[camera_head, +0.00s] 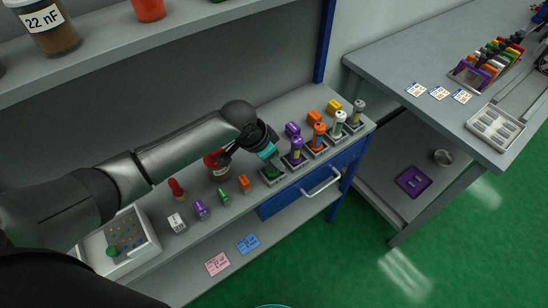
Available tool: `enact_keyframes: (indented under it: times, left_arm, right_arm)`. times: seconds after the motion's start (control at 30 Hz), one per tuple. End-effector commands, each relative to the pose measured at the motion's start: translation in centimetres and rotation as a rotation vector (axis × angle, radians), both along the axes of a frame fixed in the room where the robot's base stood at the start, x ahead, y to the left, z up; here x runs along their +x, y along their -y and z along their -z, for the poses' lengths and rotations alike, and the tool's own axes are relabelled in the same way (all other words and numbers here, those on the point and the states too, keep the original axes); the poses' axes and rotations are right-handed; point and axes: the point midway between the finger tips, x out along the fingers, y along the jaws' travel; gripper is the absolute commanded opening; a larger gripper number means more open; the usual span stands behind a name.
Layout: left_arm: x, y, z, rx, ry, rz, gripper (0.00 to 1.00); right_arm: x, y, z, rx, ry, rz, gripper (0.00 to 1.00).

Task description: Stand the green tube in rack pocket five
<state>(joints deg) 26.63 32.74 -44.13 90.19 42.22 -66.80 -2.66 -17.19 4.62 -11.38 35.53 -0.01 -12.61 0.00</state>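A row of black square rack pockets runs along the front right of the bench. The green tube (273,172) is at the nearest pocket (264,180), its upper part hidden by my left gripper. I cannot tell whether it is fully seated. My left gripper (267,152), with teal fingertips, points down at the tube's top. The fingers overlap the tube, so I cannot see whether they are shut on it. Purple (296,150), orange (318,137), white (339,124) and grey (358,110) tubes stand in the other pockets. My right gripper is not in view.
A red jar (211,165) stands left of my gripper. Small orange (244,183), green (223,195) and purple (201,210) parts lie along the bench front. A white tray (147,232) is at left. A shelf (190,38) overhangs behind. A second table (400,68) stands right.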

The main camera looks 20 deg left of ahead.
Motion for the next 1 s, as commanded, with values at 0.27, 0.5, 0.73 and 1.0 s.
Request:
enact_keyframes:
  times: [0.27,0.5,0.73,1.0]
  left_arm:
    - [0.06,0.05,-0.16,-0.001,0.002,0.0,0.0]
    - [0.08,0.05,-0.04,0.0,0.001,0.001,0.0]
    - [0.07,0.04,0.02,-0.001,0.001,0.0,0.0]
    - [0.07,0.05,0.49,-0.001,0.001,0.0,0.0]
  right_arm:
    - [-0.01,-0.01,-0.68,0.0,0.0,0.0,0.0]
    - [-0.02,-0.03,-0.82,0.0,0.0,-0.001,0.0]
    - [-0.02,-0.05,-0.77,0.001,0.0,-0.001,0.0]
    - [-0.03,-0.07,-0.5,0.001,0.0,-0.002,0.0]
